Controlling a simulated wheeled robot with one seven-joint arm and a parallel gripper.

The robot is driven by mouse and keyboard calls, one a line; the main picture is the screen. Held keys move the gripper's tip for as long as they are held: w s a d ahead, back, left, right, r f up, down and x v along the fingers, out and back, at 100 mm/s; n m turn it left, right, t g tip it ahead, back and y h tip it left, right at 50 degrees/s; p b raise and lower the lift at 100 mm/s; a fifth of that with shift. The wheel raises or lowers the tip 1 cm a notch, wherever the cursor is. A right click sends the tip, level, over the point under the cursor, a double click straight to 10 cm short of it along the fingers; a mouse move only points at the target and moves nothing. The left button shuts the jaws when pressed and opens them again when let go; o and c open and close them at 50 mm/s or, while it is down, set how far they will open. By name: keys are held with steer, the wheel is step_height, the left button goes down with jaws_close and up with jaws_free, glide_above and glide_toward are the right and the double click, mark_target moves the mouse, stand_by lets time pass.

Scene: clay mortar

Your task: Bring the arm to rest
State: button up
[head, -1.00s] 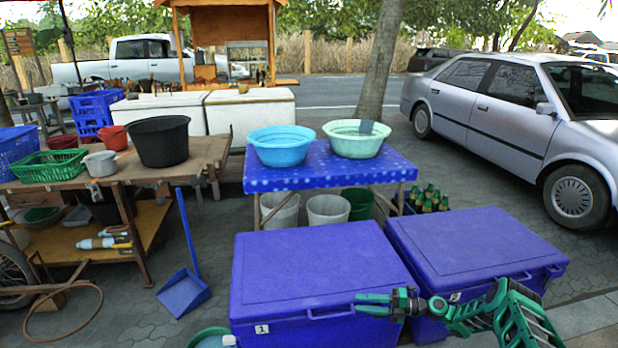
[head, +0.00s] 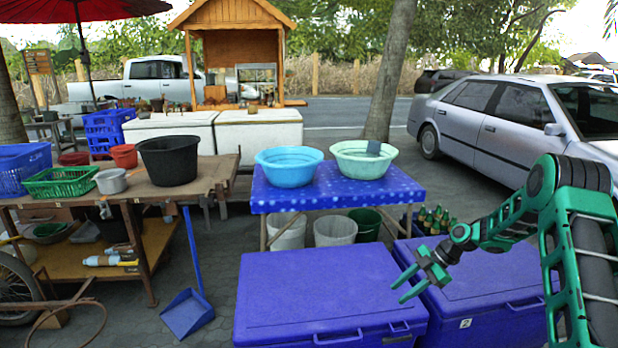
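My gripper (head: 404,284) is on the green and black arm at the right of the head view. Its two green fingers are spread apart with nothing between them, pointing left. It shows in front of the gap between the left blue cooler box (head: 318,290) and the right blue cooler box (head: 490,268). I cannot tell its exact height above their lids. The arm is bent, with its elbow raised at the right and the forearm sloping down to the left.
A table with a blue dotted cloth (head: 336,188) stands behind the coolers. It bears a blue basin (head: 289,170) and a pale green basin (head: 352,160) with a grey block inside. A wooden table (head: 110,192) with containers is at left. A silver car (head: 500,125) stands at right.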

steer(key=s+d+r+m+h, duration=0.3)
steer(key=s+d+r+m, duration=0.3)
steer(key=s+r, duration=0.4)
steer(key=s+d+r+m+h, duration=0.3)
steer(key=s+r+m, duration=0.5)
steer(key=s+r, duration=0.15)
steer(key=s+d+r+m+h, duration=0.1)
steer(key=s+m, duration=0.5)
steer(key=s, duration=0.7)
steer(key=s+d+r+m, duration=0.1)
steer(key=s+r+m, duration=0.2)
steer(key=s+m, duration=0.4)
steer(key=s, duration=0.7)
steer(key=shift+s+h, duration=0.25)
steer(key=shift+h, duration=0.15)
steer(key=shift+w+f, duration=0.2)
steer(key=shift+w, duration=0.45)
steer(key=shift+c, duration=0.4)
